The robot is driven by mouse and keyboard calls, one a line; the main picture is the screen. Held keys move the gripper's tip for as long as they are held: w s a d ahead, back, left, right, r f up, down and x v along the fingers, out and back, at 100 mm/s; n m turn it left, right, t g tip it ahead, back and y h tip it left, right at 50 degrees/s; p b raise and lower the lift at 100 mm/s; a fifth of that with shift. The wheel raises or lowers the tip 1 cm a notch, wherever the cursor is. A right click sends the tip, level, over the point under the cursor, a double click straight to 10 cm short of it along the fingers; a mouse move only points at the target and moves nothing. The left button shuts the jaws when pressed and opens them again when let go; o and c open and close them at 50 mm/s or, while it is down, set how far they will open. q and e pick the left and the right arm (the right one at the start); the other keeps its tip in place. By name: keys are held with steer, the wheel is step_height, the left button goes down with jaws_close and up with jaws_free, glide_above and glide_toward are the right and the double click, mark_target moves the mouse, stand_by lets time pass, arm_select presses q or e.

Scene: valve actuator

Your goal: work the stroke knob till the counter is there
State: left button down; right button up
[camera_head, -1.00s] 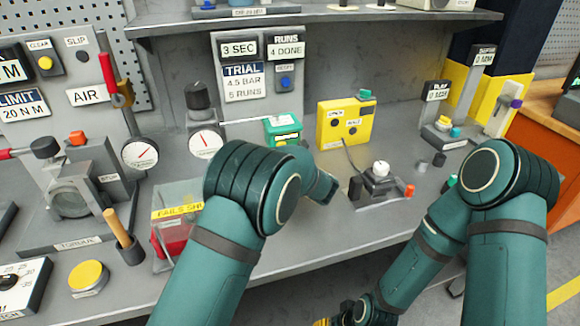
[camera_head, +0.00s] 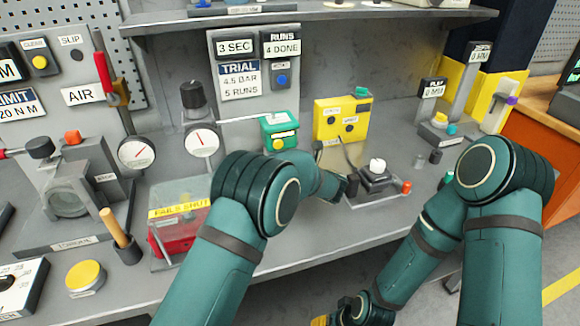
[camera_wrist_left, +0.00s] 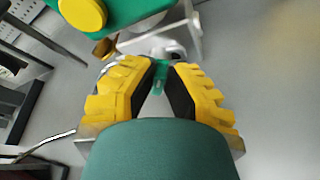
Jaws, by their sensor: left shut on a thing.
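My left gripper (camera_wrist_left: 162,82) has its yellow fingers closed on a small teal piece (camera_wrist_left: 160,70), with a pale cylindrical part just beyond it. I cannot tell for sure that this piece is the stroke knob. The counter sign (camera_head: 282,45) reads RUNS 4 DONE. The tall post sign (camera_head: 480,54) at the right seems to read 3 MM, in small print. My right gripper (camera_head: 322,321) is at the bottom edge, mostly cut off, away from the bench, and its opening is unclear.
A green box (camera_head: 280,130) with a yellow button stands behind my left forearm. A yellow box (camera_head: 341,119) is to its right. A clear-sided box (camera_head: 175,228) stands left.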

arm_select(q)
steer(key=c, duration=1)
jaws_free()
steer(key=shift+w, duration=0.1)
steer(key=v, duration=1.2)
